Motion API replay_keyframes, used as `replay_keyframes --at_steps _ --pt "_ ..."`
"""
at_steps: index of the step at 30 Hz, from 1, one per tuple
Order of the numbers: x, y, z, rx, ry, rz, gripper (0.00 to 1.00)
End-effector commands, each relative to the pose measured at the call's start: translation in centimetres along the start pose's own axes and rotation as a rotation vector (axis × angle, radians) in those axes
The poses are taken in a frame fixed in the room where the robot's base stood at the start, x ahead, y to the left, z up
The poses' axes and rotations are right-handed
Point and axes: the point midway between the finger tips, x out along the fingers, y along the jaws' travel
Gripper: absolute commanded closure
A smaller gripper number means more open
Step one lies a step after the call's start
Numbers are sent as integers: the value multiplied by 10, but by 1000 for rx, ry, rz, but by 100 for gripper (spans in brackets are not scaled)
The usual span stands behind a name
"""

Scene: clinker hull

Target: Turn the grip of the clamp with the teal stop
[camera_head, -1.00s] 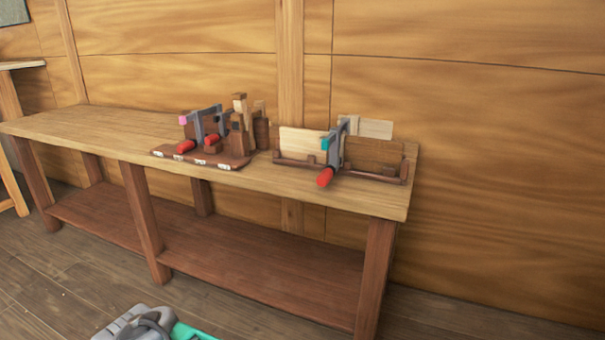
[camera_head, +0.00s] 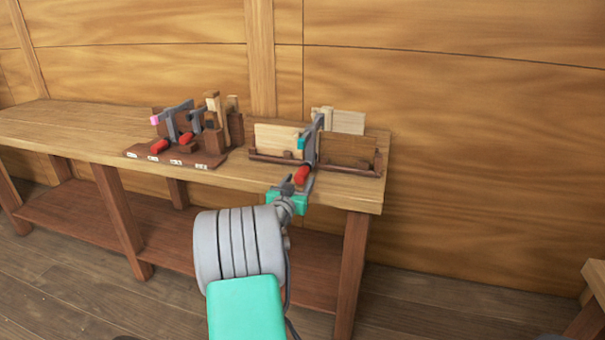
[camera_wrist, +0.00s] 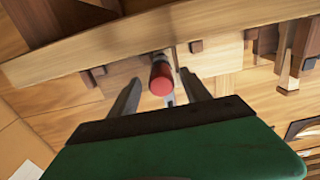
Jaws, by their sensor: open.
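The clamp with the teal stop (camera_head: 301,143) stands at the right part of the bench, its grey bar (camera_head: 312,148) upright against light and brown boards. Its red grip (camera_head: 302,175) points out over the bench's front edge. My gripper (camera_head: 294,184) is in front of the grip, close to it. In the wrist view the red grip (camera_wrist: 161,77) lies between the two open fingers of my gripper (camera_wrist: 163,92), its round end facing the camera. Neither finger appears to touch it. The teal stop is not visible in the wrist view.
Left along the bench (camera_head: 60,122), a brown rack (camera_head: 135,152) holds other clamps, one with a pink stop (camera_head: 155,120), with red grips. A lower shelf (camera_head: 100,215) runs beneath. Another wooden piece (camera_head: 592,275) stands at the lower right. The bench's left part is clear.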

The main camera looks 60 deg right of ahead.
Motion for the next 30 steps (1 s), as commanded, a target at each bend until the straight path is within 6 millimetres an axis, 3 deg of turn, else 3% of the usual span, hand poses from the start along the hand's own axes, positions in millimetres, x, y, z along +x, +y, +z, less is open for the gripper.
replay_keyframes --at_steps 6,16,30 --pt "37 0 0 0 -2 1 44" --pt "43 -1 0 1 -1 -2 45" --pt "43 -1 0 0 -2 -2 84"
